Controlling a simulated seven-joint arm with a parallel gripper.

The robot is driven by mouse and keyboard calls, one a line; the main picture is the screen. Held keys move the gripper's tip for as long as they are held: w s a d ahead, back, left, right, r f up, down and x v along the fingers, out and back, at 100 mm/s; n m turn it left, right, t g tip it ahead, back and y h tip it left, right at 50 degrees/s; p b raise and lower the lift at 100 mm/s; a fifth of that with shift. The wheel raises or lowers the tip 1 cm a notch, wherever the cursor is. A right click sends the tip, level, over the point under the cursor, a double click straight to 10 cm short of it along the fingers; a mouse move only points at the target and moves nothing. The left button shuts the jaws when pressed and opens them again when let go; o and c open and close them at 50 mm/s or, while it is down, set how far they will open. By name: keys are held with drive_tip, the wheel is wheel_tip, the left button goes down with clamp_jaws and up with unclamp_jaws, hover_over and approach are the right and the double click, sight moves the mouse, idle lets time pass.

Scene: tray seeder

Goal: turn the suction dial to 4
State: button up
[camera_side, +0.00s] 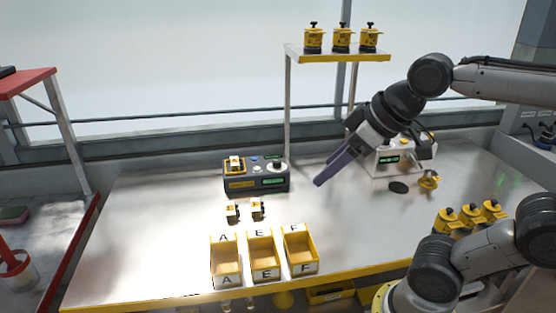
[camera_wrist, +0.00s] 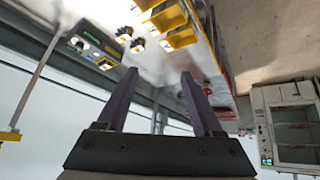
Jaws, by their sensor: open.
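A dark grey control box (camera_side: 256,184) with a green display stands toward the back of the bench in the side view. A round pale dial (camera_side: 277,167) sits on its right top; this looks like the suction dial, but its marks are too small to read. The box also shows at upper left in the wrist view (camera_wrist: 92,42). My gripper (camera_side: 319,184) is right of the box, above the bench and apart from the dial, pointing down and left. In the wrist view its two purple fingers (camera_wrist: 158,72) are spread with nothing between them.
A white instrument (camera_side: 392,160) with a green display stands behind my gripper, near a black disc (camera_side: 398,187). Lettered yellow bins (camera_side: 226,262) and two small yellow-and-white pieces (camera_side: 257,209) lie in front of the box. A shelf (camera_side: 340,54) holds three yellow pots. The bench's left side is clear.

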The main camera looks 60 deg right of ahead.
drive_tip(key=w+d+r, duration=0.2)
drive_tip(key=w, duration=0.4)
drive_tip(key=w+d+r, duration=0.2)
drive_tip(key=w+r, duration=0.1)
drive_tip(key=w, duration=0.2)
drive_tip(key=m+g+h, duration=0.1)
drive_tip(key=m+g, duration=0.2)
drive_tip(key=m, duration=0.1)
hover_over(277, 161)
drive_tip(key=s+a, duration=0.1)
drive_tip(key=s, duration=0.4)
wheel_tip(277, 161, down, 17)
drive_tip(key=x, duration=1.3)
drive_tip(key=shift+w+d, duration=0.1)
drive_tip(key=shift+c, duration=0.3)
clamp_jaws()
